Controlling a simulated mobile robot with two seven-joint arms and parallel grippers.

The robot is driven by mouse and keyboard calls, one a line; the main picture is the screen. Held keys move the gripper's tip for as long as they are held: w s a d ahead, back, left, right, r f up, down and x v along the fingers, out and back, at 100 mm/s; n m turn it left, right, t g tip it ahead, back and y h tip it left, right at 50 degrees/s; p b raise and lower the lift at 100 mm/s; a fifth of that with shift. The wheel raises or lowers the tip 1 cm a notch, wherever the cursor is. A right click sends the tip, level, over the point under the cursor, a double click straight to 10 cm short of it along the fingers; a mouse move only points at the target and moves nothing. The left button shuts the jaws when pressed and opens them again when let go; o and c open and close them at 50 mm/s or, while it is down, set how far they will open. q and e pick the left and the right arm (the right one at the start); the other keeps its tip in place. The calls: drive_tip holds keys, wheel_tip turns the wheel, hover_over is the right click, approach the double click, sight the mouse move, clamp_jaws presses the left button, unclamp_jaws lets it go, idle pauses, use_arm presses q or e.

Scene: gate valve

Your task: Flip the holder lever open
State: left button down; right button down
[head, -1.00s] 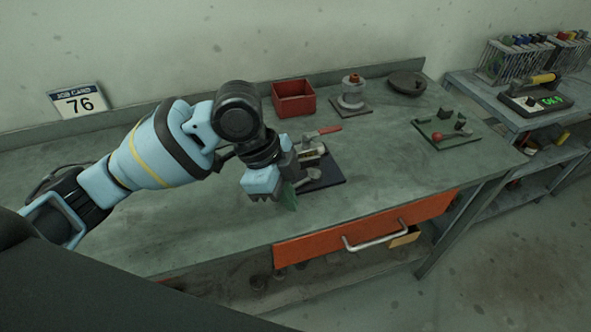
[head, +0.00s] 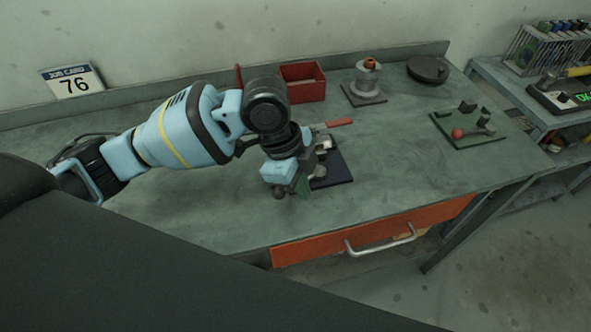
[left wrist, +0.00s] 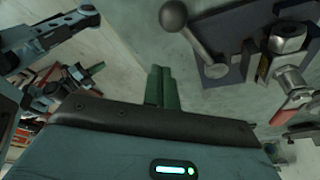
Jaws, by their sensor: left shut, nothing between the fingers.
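The holder sits on a dark base plate (head: 337,170) on the bench. Its red-handled lever (head: 339,122) points right in the head view. The red handle (left wrist: 292,108) also shows at the right of the left wrist view. A grey ball-ended lever (left wrist: 185,28) stands by the plate there. My left gripper (head: 303,190) is left of the plate, partly hiding the holder. Its green fingers (left wrist: 158,88) are shut and empty, below the ball-ended lever in the wrist picture and apart from the red handle. What looks like my right gripper (left wrist: 85,76) shows at that picture's left; its jaw opening is unclear.
A red bin (head: 304,84), a grey flanged part (head: 367,78) and a dark disc (head: 428,69) stand along the back. A green plate (head: 470,138) with a red ball lies right. An orange drawer (head: 375,230) is below the front edge. Bench left of the gripper is clear.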

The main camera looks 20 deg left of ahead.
use_arm(q)
drive_tip(key=x, duration=0.3)
drive_tip(key=shift+d+f, duration=0.1)
drive_tip(key=shift+f, duration=0.15)
drive_tip(key=a, duration=0.3)
drive_tip(key=shift+w+r, duration=0.15)
drive_tip(key=shift+r, duration=0.1)
drive_tip(key=shift+a, duration=0.4)
